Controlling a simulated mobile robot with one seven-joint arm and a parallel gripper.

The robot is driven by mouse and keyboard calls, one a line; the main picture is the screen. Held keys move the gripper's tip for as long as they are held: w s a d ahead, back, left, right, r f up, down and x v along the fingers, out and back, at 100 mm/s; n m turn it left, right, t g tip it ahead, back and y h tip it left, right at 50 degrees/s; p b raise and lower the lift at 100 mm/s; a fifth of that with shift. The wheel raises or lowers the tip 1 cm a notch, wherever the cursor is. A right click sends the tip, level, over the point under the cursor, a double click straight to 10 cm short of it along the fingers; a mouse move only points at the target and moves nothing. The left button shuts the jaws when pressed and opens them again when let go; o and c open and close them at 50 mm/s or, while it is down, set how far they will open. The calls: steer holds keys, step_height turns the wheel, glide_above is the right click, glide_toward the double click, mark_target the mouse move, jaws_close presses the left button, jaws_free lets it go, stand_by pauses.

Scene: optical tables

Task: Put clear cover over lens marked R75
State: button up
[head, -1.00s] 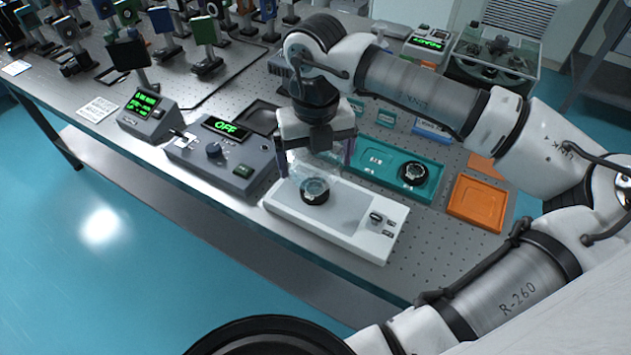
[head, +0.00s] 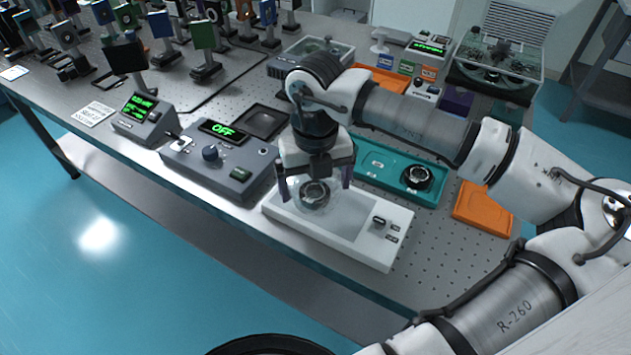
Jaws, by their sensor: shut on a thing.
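My gripper (head: 315,183) is shut on a clear cover (head: 328,202), a see-through dome held between its two fingers. The cover is low over the white platform (head: 375,253) at the table's front edge. A round black-rimmed lens (head: 313,192) sits on this platform and shows through the cover, which appears to surround it. I cannot tell whether the cover's rim touches the platform. Another black-rimmed lens (head: 417,178) sits uncovered in the right part of the teal tray (head: 437,198). I cannot read an R75 mark on either lens.
A grey control box reading OFF (head: 215,165) stands just left of the platform. An empty orange tray (head: 482,208) lies at right. A black tray (head: 262,121) and a clear-lidded case (head: 312,55) are behind. Optic mounts crowd the back left. Bare perforated table shows right of the platform.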

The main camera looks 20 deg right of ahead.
steer(key=shift+f+b, duration=0.3)
steer(key=shift+b, duration=0.05)
steer(key=o, duration=0.6)
steer(key=shift+o, duration=0.2)
steer(key=shift+r, duration=0.1)
steer(key=shift+r, duration=0.1)
steer(key=shift+r+p, duration=0.6)
steer(key=shift+p, duration=0.45)
step_height(320, 180, up, 12)
steer(key=shift+f+b, duration=0.1)
steer(key=shift+b, duration=0.7)
steer(key=shift+s+f, duration=0.1)
